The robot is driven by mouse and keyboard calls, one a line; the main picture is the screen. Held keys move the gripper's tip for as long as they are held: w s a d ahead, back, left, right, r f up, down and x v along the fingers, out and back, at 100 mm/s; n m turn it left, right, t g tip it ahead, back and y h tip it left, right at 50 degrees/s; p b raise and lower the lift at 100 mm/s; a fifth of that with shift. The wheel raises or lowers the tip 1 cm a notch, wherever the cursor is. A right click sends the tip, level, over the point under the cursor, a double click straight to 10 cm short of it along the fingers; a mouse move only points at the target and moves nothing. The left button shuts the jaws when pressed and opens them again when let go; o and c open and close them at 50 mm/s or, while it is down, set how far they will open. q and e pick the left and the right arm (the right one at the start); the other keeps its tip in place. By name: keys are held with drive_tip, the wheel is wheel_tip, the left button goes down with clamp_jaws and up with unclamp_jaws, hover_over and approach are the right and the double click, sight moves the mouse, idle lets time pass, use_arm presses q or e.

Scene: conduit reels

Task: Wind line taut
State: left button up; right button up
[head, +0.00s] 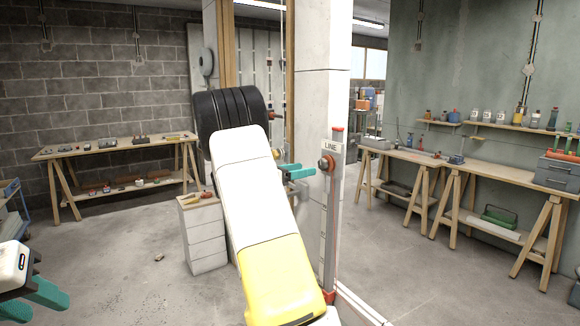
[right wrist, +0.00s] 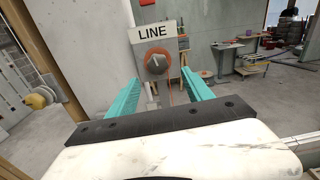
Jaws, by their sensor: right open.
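A grey knob with an orange ring (head: 327,163) sits on a grey upright post under a LINE sign (head: 333,147). In the right wrist view the knob (right wrist: 157,64) shows face-on, below its sign (right wrist: 156,32). A thin orange-red line (right wrist: 170,94) runs down below it. My right gripper (head: 298,172) is open and empty. Its teal fingers (right wrist: 164,84) point at the knob, one on each side in that view, and I see no contact. My left gripper (head: 40,300) is at the lower left, its teal fingers apart and empty, far from the post.
A yellow spool-like part (right wrist: 38,100) is on a wooden upright to the left of the knob. A white drawer block (head: 203,235) stands left of my right arm. Workbenches (head: 95,150) line the back left, with more (head: 480,170) on the right. The floor between is mostly clear.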

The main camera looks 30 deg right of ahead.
sight(321, 165)
drive_tip(key=d, duration=0.5)
drive_tip(key=w+d, duration=0.1)
drive_tip(key=d, duration=0.1)
drive_tip(key=shift+d+r, duration=0.1)
drive_tip(key=shift+d, duration=0.2)
clamp_jaws()
